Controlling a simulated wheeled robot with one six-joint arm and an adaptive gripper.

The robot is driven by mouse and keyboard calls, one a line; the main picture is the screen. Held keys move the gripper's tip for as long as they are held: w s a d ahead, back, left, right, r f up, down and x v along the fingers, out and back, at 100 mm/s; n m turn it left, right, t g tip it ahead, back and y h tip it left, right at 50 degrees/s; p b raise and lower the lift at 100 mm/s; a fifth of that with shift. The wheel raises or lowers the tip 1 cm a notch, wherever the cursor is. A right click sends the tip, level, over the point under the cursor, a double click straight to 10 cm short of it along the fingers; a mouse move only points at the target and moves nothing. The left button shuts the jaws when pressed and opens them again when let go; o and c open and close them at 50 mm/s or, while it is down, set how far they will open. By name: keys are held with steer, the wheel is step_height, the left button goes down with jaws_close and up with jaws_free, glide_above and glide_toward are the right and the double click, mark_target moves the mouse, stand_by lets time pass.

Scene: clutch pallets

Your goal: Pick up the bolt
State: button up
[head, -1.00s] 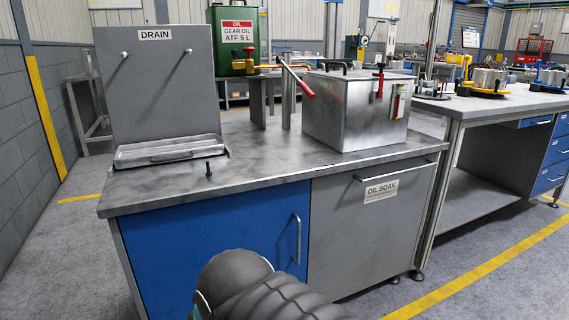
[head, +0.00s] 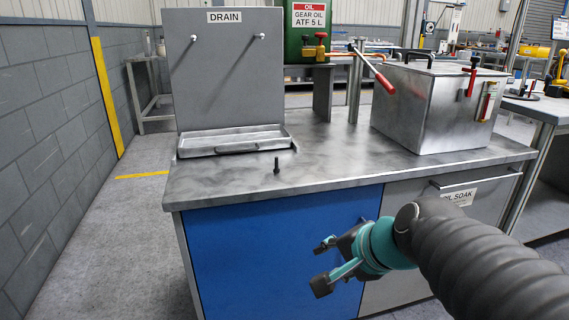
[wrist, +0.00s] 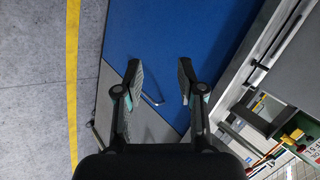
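The bolt (head: 277,166) is small and dark and stands upright on the metal bench top (head: 340,170), in front of the drain tray. My gripper (head: 320,264) is in front of the blue cabinet door, below the bench top and to the lower right of the bolt. In the wrist view my gripper (wrist: 158,80) has its two fingers spread well apart with nothing between them. The bolt cannot be made out in the wrist view.
The drain tray (head: 233,143) and its upright panel (head: 228,80) stand behind the bolt. A metal oil soak box (head: 435,110) with a red-handled lever (head: 378,73) is at the right. The bench top around the bolt is clear.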

steer(key=w+a+r+m+t+y, duration=0.1)
steer(key=w+a+r+m, duration=0.15)
steer(key=w+m, duration=0.3)
steer(key=w+a+r+m+t+y, duration=0.1)
steer(key=w+r+m, duration=0.3)
steer(key=w+m, duration=0.15)
steer(key=m+t+p, duration=0.1)
steer(key=m+t, duration=0.1)
steer(key=m, duration=0.6)
glide_toward(277, 163)
steer(key=shift+m+y, duration=0.3)
steer(key=w+f, duration=0.1)
steer(key=w+a, duration=0.1)
steer(key=w+f, duration=0.1)
steer(key=shift+a+f+b, duration=0.3)
steer(key=shift+f+b, duration=0.05)
steer(key=shift+b, duration=0.05)
steer(key=shift+r+x, duration=0.15)
steer(key=shift+x, duration=1.45)
steer(key=shift+r+x, duration=0.2)
steer(key=shift+x, duration=1.45)
steer(key=shift+w, duration=0.2)
jaws_close()
